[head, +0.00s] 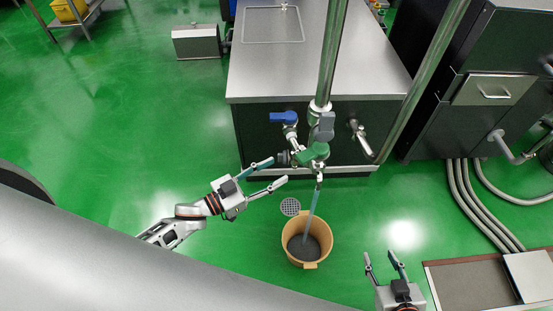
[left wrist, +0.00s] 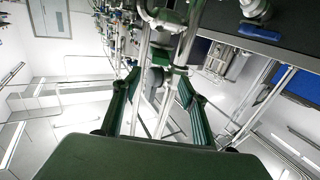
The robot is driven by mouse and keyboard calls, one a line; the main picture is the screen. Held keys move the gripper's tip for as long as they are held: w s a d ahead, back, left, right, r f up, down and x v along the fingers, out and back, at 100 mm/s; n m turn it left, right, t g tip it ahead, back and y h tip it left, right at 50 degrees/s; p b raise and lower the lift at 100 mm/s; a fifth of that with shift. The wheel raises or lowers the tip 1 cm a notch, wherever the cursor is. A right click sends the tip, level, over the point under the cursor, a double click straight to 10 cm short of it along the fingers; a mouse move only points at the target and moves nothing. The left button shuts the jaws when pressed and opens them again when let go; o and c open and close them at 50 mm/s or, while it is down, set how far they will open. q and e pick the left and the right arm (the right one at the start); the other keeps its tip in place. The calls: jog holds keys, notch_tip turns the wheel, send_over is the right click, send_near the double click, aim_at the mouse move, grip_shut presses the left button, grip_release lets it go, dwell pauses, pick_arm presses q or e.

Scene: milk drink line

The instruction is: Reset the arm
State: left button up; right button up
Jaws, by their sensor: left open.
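My left gripper (head: 279,171) is open in the head view, its two fingers pointing right toward the valve cluster. It looks empty there, with its fingertips just left of and below the green valve handle (head: 312,153); contact cannot be told. In the left wrist view, the fingers of my left gripper (left wrist: 157,78) are spread apart, with metal pipes and a grey part showing between and beyond them. My right gripper (head: 379,257) is at the bottom right of the head view, its fingers apart and nothing between them.
A blue valve handle (head: 284,117) and a grey handle (head: 323,127) sit on the pipework. A tan bucket (head: 309,265) stands on the floor below, with a bluish stream or hose (head: 311,210) reaching into it. A steel-topped counter (head: 290,75) is behind.

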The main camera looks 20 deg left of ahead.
pick_arm(q)
jog(key=s+a+f+n+g+y, duration=0.2)
jog(key=s+a+f+y, duration=0.3)
jog(key=s, duration=0.8)
notch_tip(320, 180, down, 4)
jog(key=n+y, duration=0.1)
jog(key=y, duration=0.3)
jog(key=shift+s+r+n+g, duration=0.15)
jog(key=shift+s+n+g, duration=0.25)
jog(key=shift+a, duration=0.1)
jog(key=c, duration=0.4)
jog(key=shift+s, duration=0.1)
jog(key=shift+c, duration=0.2)
